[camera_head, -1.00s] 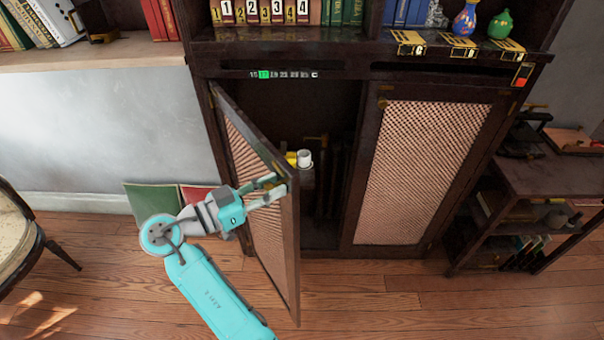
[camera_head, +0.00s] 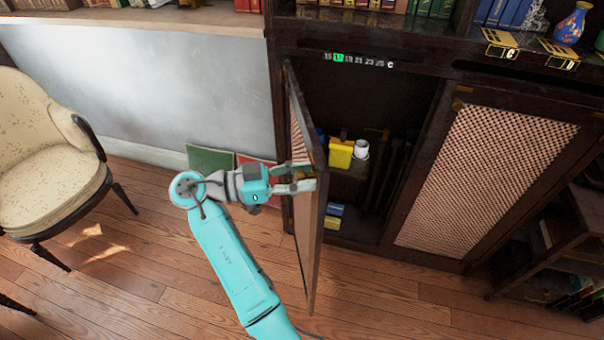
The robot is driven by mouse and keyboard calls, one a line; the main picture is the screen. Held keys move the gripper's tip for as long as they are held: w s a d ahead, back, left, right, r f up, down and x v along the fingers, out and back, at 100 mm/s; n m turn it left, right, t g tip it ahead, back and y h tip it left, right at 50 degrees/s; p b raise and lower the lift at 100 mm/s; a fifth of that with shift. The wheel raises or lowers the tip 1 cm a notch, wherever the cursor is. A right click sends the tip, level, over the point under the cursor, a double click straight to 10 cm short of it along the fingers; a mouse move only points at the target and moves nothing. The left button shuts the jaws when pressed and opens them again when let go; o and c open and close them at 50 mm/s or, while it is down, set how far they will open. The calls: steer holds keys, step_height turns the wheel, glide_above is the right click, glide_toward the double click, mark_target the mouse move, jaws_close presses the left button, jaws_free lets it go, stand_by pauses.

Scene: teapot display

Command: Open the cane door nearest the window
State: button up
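The left cane door (camera_head: 304,225) of the dark wooden cabinet stands swung far out, seen nearly edge-on. Its cane panel faces left. The right cane door (camera_head: 487,180) is closed. My gripper (camera_head: 312,174) is at the outer side of the left door, around mid-height. Its two fingers are spread with a gap between them, and their tips overlap the door's free edge in the picture. Whether they touch the door I cannot tell. No window is in view.
Inside the open cabinet are a yellow box (camera_head: 340,153), a white cup (camera_head: 361,149) and more small boxes. A cream chair (camera_head: 50,165) stands at left. Green (camera_head: 210,159) and red panels lean on the wall behind my arm. Wooden floor is clear in front.

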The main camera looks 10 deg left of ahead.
steer(key=shift+o, duration=0.3)
steer(key=shift+r, duration=0.1)
step_height(320, 180, up, 10)
steer(key=shift+f, duration=0.1)
stand_by(0.4)
